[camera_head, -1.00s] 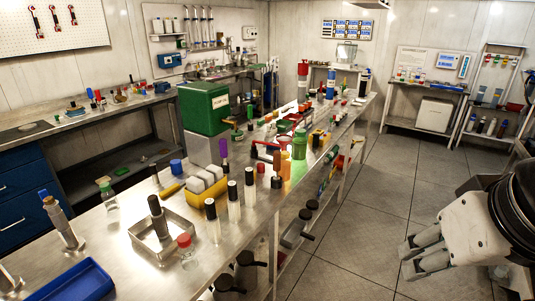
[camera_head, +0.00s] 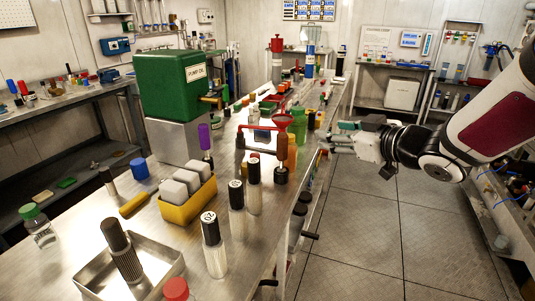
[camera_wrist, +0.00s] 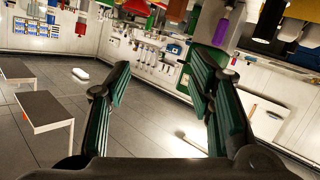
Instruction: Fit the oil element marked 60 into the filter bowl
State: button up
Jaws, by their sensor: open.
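My gripper (camera_head: 330,141) is open and empty over the floor at the right side of the bench. Its two green-lined fingers (camera_wrist: 165,85) stand wide apart in the wrist view. Three pale pleated elements with black caps stand upright on the bench: a front one (camera_head: 214,250), a middle one (camera_head: 237,212) and a back one (camera_head: 253,190). The front cap has a white mark that I cannot read surely. I cannot surely pick out the filter bowl.
A green labelled box (camera_head: 178,85) rests on a grey block (camera_head: 180,140). A red frame (camera_head: 262,130), red funnel (camera_head: 283,121) and green bottle (camera_head: 299,128) crowd the bench edge. The aisle floor (camera_head: 360,225) is clear.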

jog(key=a+f+n+g+y+b, duration=0.25)
jog(key=a+f+y, duration=0.2)
jog(key=f, duration=0.25)
jog(key=n+g+y+b, duration=0.1)
jog(key=g+y+b, duration=0.2)
jog(key=y, duration=0.1)
send_near(259, 165)
jog(key=x, duration=0.6)
jog(key=shift+a+r, duration=0.1)
jog(key=shift+x, duration=2.65)
jog(key=shift+c, duration=0.3)
grip_shut()
